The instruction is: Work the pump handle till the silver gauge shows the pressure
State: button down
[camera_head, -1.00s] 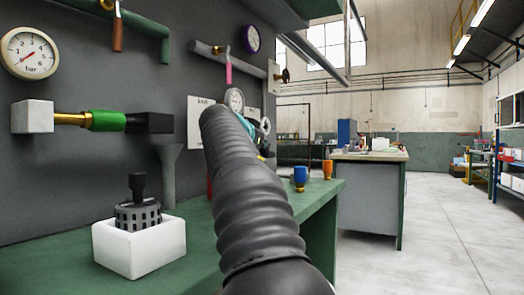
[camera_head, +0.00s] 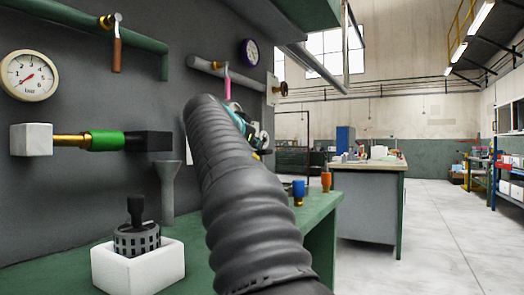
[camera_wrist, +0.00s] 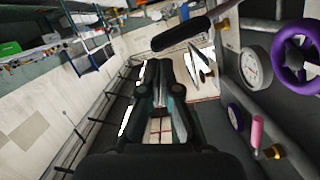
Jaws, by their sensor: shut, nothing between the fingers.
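The silver-rimmed gauge (camera_wrist: 255,67) shows at the right of the wrist view, its dial too small to read; in the head view my arm hides it. A black bar-shaped grip (camera_wrist: 180,33), perhaps the pump handle, lies beyond my fingers at the top centre of the wrist view. Thin pale pieces show just below it. My gripper (camera_wrist: 160,78) is shut and empty, apart from the grip in the picture. In the head view only a little of my gripper (camera_head: 240,120) shows past my dark ribbed arm.
A purple wheel (camera_wrist: 297,55), a purple-rimmed gauge (camera_head: 250,52) and a pink handle (camera_head: 227,85) are on the panel. A large cream gauge (camera_head: 29,75) is at left. A white holder (camera_head: 137,268) stands on the green bench. Open floor lies right.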

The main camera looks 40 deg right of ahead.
jog(key=v, duration=0.4)
jog(key=shift+s+a+r, duration=0.15)
jog(key=shift+a, duration=0.15)
dwell(1.0)
jog(key=w+a+r+n+g+p, duration=0.1)
jog(key=w+r+n+p, duration=0.2)
jog(key=r+p, duration=0.2)
jog(key=p, duration=0.3)
jog(key=shift+w+a+n, duration=0.2)
jog(key=shift+w+n, duration=0.05)
jog(key=shift+n, duration=0.05)
jog(key=shift+r, duration=0.1)
